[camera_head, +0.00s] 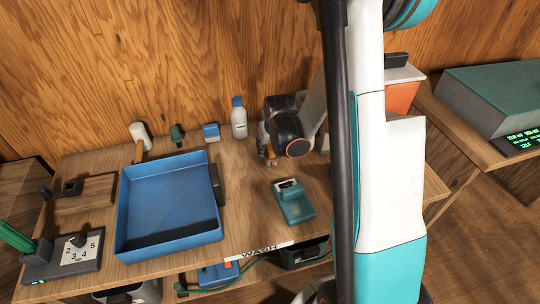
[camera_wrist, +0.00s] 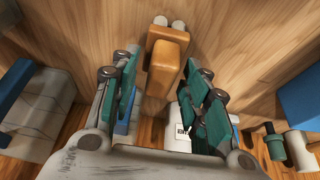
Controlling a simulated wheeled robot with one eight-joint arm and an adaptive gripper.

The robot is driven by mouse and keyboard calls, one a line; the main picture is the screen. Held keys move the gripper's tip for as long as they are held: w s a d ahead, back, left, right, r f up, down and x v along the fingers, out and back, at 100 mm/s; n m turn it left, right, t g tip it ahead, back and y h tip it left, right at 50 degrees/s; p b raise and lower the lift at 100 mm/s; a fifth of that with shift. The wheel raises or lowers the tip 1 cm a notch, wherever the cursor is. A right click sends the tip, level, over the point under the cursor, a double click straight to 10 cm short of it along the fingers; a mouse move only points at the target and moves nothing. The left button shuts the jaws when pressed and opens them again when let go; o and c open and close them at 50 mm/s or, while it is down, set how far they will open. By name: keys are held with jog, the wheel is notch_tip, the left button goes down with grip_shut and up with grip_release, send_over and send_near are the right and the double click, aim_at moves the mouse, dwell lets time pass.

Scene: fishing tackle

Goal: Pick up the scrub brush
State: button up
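An orange-brown wooden block with a raised part, which I take for the scrub brush (camera_wrist: 168,58), shows in the wrist view beyond and between my fingers. Two pale round ends stick out at its far end. My gripper (camera_wrist: 165,85) is open, with teal pads on either side and visible gaps to the wood. Whether the pads reach down around it I cannot tell. In the head view my gripper (camera_head: 268,155) is low over the back of the table, right of the bottle. My dark wrist hides most of what is under it there.
A white bottle with a blue cap (camera_head: 239,120) stands close left of my gripper. A small blue item (camera_head: 211,132) is further left. A large blue tray (camera_head: 128,200) fills the left middle. A teal device (camera_head: 296,208) lies in front. Wooden wall is close behind.

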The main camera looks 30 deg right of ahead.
aim_at(270, 146)
grip_shut()
jog(key=shift+r, duration=0.15)
notch_tip(270, 146, up, 20)
jog(key=p, duration=0.7)
jog(key=shift+p, duration=0.35)
jog(key=c, duration=0.6)
grip_release()
jog(key=shift+a+f, duration=0.1)
jog(key=shift+f, duration=0.15)
jog(key=shift+c, duration=0.5)
